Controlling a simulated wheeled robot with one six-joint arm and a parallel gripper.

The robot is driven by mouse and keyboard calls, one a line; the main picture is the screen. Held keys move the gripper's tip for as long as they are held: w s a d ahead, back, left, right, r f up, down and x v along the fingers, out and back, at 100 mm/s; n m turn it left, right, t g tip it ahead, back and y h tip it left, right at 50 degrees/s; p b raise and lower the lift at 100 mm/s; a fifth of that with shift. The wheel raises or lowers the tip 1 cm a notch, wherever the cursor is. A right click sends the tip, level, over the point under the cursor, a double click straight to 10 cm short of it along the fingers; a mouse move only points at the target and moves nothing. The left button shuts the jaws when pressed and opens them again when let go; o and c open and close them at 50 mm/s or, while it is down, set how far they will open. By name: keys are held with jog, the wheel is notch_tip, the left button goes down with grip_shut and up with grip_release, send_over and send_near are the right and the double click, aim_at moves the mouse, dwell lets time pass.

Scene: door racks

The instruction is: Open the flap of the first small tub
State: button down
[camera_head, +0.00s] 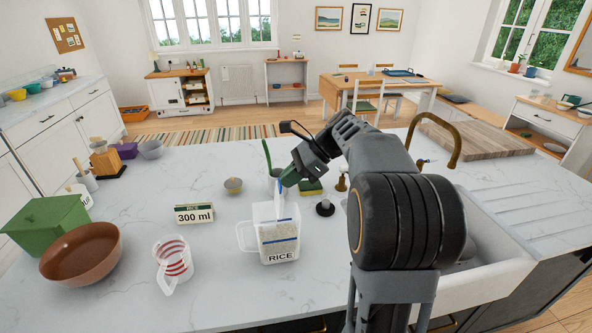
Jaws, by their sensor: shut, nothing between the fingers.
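A clear tub labelled RICE (279,245) stands upright on the white counter, with pale grains inside and a handle on its left. A thin, pale, bluish panel rises at its top; I cannot tell clearly whether this is the flap standing up. My gripper (287,180) is shut and empty, just above and behind the tub's top, with its green-tipped end pointing down to the left. Whether it touches the panel is unclear. No other labelled tub is clearly visible.
A sign reading 300 ml (194,214), a measuring jug with red marks (174,266), a brown bowl (80,254) and a green box (46,224) stand to the left. The sink (490,268) and brass tap (440,130) are to the right. A sponge (311,188) lies behind the gripper.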

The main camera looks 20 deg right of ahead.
jog(key=shift+a, duration=0.1)
jog(key=shift+r, duration=0.15)
dwell(0.3)
jog(key=d+f+p+v, duration=0.1)
jog(key=f+p+v, duration=0.1)
jog(key=v, duration=1.1)
jog(key=shift+s+d+r+p, duration=0.2)
jog(key=shift+d+p, duration=0.25)
jog(key=shift+d, duration=0.1)
